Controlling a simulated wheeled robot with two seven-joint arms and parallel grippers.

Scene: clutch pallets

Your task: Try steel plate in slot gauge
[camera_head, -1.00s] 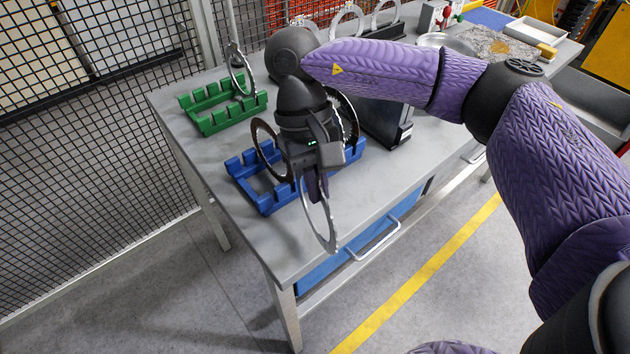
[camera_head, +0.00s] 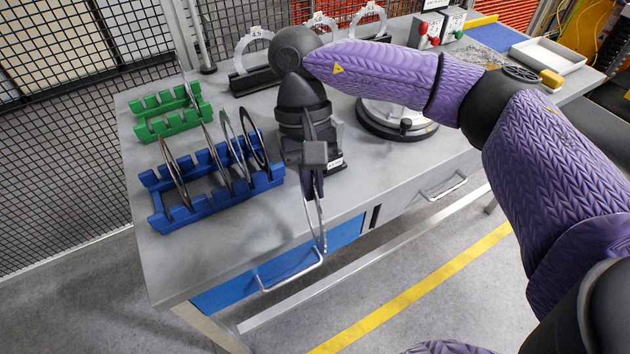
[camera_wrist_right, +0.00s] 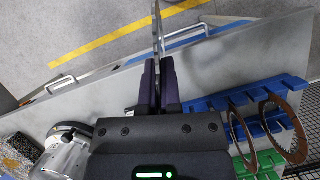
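My right gripper (camera_head: 312,190) is shut on a thin steel ring plate (camera_head: 318,222), seen nearly edge-on and hanging upright near the table's front edge. In the right wrist view the fingers (camera_wrist_right: 158,90) pinch the plate (camera_wrist_right: 156,32). Grey arches with number labels (camera_head: 254,46) stand on a black base at the back; I cannot tell whether they are the slot gauge. A dark upright block (camera_head: 337,140) is behind my right gripper and partly hidden by it. My left gripper is out of view.
A blue slotted rack (camera_head: 208,203) with several ring plates stands left of my gripper. A green rack (camera_head: 160,112) with a thin ring is behind it. A round device (camera_head: 395,122), red and green buttons (camera_head: 432,36) and a white tray (camera_head: 548,56) are to the right.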

